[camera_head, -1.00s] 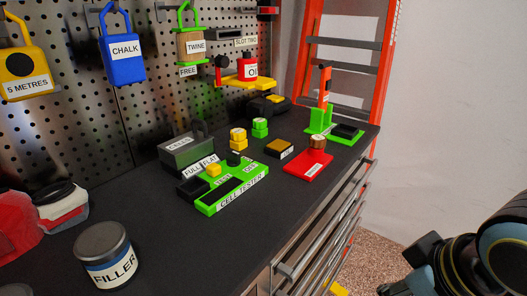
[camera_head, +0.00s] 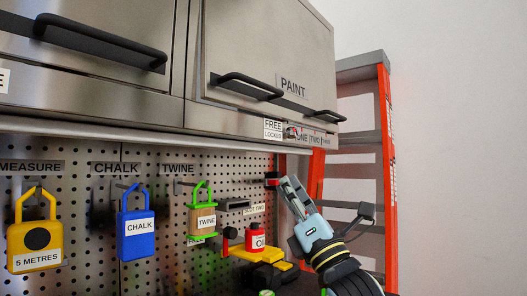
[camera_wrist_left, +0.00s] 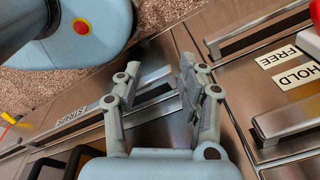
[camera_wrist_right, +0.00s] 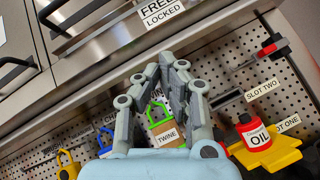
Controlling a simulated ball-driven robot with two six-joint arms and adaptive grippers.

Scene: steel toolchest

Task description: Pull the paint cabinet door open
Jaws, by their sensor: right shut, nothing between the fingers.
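The paint cabinet door (camera_head: 262,50) is a steel overhead panel lettered PAINT, and it looks closed. A black bar handle (camera_head: 250,86) is on its lower left, and another black handle (camera_head: 325,116) is at its lower right. A FREE/LOCKED label (camera_head: 273,129) is under the door, beside a small reddish part (camera_head: 292,132). My right gripper (camera_head: 285,182) is shut and empty, below the cabinet and apart from it. In the right wrist view its fingers (camera_wrist_right: 165,62) point up toward the label (camera_wrist_right: 162,12). My left gripper (camera_wrist_left: 155,75) is open and empty over steel drawer fronts.
An orange ladder (camera_head: 384,150) stands right of the cabinet. Below it, the pegboard (camera_head: 100,215) holds a yellow tape (camera_head: 35,240), a blue chalk tool (camera_head: 136,225), twine (camera_head: 203,215) and an oil can (camera_head: 255,240). Drawer handles (camera_wrist_left: 290,118) lie near my left gripper.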

